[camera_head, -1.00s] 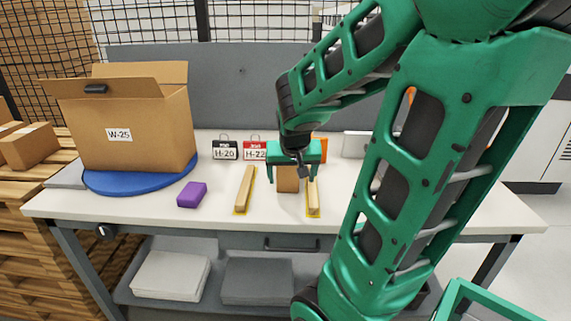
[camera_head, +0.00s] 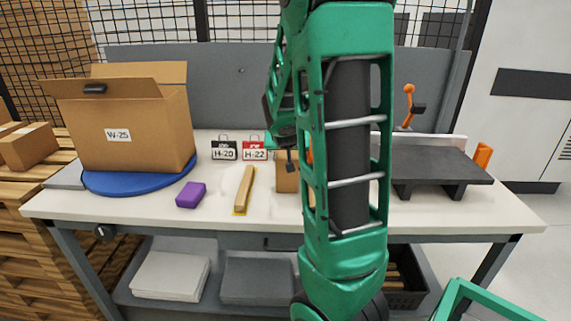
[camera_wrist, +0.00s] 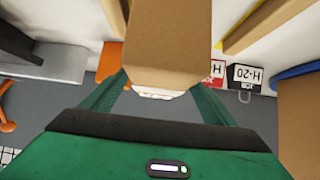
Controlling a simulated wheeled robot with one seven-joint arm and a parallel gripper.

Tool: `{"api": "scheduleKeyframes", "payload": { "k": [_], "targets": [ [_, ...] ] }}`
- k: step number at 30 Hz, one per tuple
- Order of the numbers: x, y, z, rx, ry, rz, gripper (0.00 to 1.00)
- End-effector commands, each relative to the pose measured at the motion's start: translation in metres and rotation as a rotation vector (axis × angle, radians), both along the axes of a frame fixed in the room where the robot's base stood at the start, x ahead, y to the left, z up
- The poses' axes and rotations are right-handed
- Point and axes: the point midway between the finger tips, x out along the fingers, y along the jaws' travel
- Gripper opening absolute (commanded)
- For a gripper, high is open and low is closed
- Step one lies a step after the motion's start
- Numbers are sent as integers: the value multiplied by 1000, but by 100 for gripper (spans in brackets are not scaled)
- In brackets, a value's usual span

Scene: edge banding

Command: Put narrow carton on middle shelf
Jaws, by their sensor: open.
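A narrow brown carton (camera_head: 287,178) stands on the white workbench (camera_head: 225,208), partly hidden behind my arm in the head view. In the wrist view the carton (camera_wrist: 165,45) fills the top middle, in line with the gap between my fingers. My gripper (camera_wrist: 162,92) is open, with one green finger towards each side of the carton. I cannot tell whether either finger touches it. In the head view my arm hides most of the gripper. I cannot make out a shelf that is clearly the middle one; a lower shelf (camera_head: 228,309) runs under the bench.
A large carton marked W-25 (camera_head: 135,125) stands on a blue disc (camera_head: 130,183) at left. A purple block (camera_head: 191,194), a wooden strip (camera_head: 244,188), and tags H-20 (camera_head: 224,150) and H-22 (camera_head: 255,150) lie nearby. A dark raised stand (camera_head: 435,166) is at right.

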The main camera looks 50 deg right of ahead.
Motion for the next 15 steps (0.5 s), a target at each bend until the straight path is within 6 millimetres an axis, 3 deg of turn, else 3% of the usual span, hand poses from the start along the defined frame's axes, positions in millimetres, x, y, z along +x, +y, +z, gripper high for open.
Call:
{"api": "scheduleKeyframes", "payload": {
  "k": [15],
  "targets": [
    [26, -32, -20, -1, 2, -1, 80]
  ]
}}
